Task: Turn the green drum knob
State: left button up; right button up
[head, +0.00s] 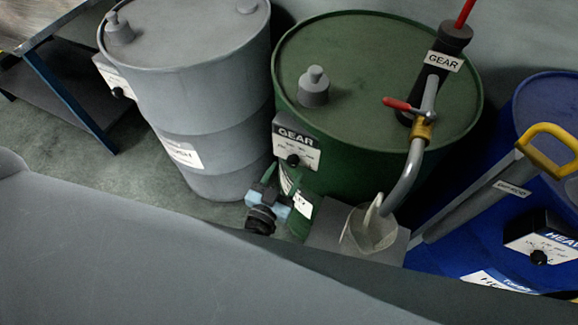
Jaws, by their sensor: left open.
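The green drum (345,145) stands in the middle of the head view. On its front is a white panel (305,158) labelled GEAR, with a small black knob (293,160) at its lower middle. My left gripper (281,181) is just below the panel, close to the drum's front. Its light-blue and black body shows, and its fingers are small and dark here. It is open, and the knob shows uncovered above it. I cannot tell whether a finger touches the drum. My right gripper is not in view.
A grey drum (190,90) stands to the left and a blue drum (545,110) to the right. The green drum's pump has a red lever (397,103) and a curved spout (405,180) above a pale container (370,235). A blue-legged table (65,85) is at far left.

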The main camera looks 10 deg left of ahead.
aim_at(293, 161)
pick_arm(q)
jog(key=shift+w+d, duration=0.15)
jog(key=shift+w, duration=0.55)
jog(key=shift+w+d, duration=0.15)
jog(key=shift+w, duration=0.55)
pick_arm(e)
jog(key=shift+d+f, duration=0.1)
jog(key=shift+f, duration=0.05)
pick_arm(q)
jog(key=shift+c, duration=1.1)
jog(key=c, duration=0.8)
jog(key=shift+o, duration=0.2)
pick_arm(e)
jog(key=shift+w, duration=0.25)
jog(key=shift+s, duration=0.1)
